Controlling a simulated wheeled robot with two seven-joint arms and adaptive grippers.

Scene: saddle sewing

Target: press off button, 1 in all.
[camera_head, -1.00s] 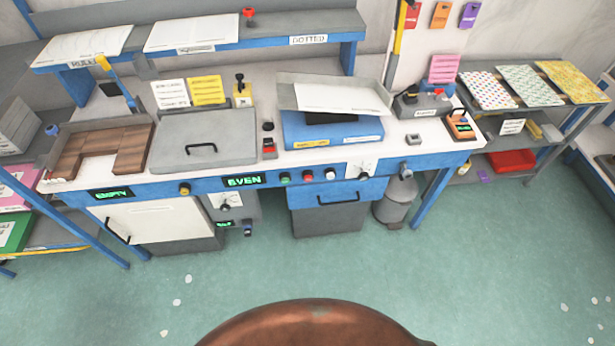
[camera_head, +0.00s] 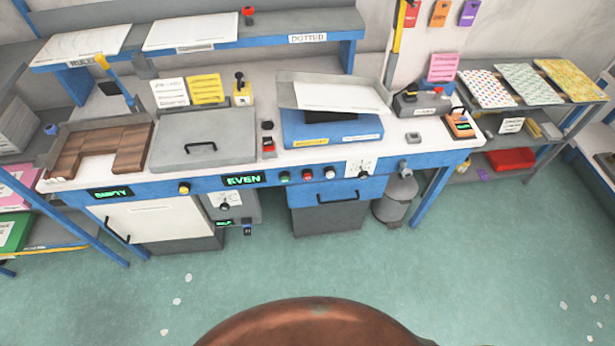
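Several buttons sit on the blue front panel of the workbench: a green button (camera_head: 284,177), a red button (camera_head: 307,175), a white button (camera_head: 329,173) and, further left, a yellow button (camera_head: 184,188). A small box with a red switch (camera_head: 268,146) stands on the bench top. A red knob (camera_head: 248,15) shows on the upper shelf. I cannot read any label saying off, so I cannot tell which one is the off button. A display (camera_head: 244,180) on the panel reads EVEN. Neither of my grippers is in view.
The bench top (camera_head: 405,148) carries a grey lidded box (camera_head: 203,143), a blue press-like unit (camera_head: 330,130) and a brown wooden piece (camera_head: 130,150). A dial (camera_head: 361,169) is right of the buttons. A grey bin (camera_head: 396,200) stands below. The green floor (camera_head: 270,270) before the bench is clear.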

